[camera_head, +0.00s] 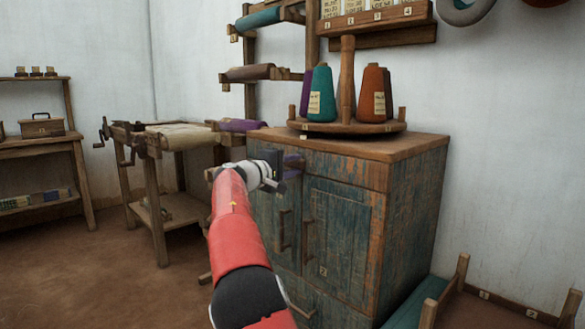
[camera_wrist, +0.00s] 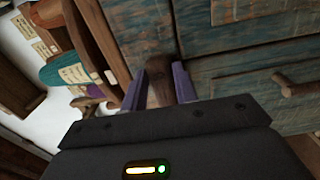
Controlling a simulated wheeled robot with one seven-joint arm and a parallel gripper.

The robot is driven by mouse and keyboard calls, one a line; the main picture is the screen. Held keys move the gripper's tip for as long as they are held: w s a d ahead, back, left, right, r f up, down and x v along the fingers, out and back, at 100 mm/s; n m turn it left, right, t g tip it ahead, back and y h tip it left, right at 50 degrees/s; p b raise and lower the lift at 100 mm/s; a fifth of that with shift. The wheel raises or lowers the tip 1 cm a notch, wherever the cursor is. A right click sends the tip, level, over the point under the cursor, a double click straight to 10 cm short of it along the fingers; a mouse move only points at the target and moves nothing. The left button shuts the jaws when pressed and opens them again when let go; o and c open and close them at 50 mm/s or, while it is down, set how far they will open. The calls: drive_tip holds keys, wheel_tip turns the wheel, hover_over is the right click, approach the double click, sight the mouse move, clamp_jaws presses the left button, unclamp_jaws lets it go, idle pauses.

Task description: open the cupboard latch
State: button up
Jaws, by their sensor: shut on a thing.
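The cupboard (camera_head: 345,235) has worn blue-green wooden doors and stands right of centre in the head view. Its blue boards (camera_wrist: 240,55) fill the right of the wrist view. My gripper (camera_head: 290,166) is at the upper part of the cupboard's front, below the top board. In the wrist view, the purple fingers of my gripper (camera_wrist: 158,92) are shut on a short brown wooden piece, the latch (camera_wrist: 158,84), one finger on each side. In the head view my gripper hides the latch. The doors look shut.
Two vertical door handles, left (camera_head: 282,230) and right (camera_head: 307,242), sit below my gripper. A round wooden stand (camera_head: 345,127) with yarn cones is on the cupboard top. A winding bench (camera_head: 150,170) stands left. Open floor (camera_head: 120,280) lies to the left.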

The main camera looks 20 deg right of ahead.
drive_tip(key=shift+f, duration=0.1)
drive_tip(key=o, duration=1)
drive_tip(key=b+v, duration=0.1)
drive_tip(key=v, duration=0.6)
drive_tip(key=shift+s+a, duration=0.1)
drive_tip(key=shift+a, duration=0.25)
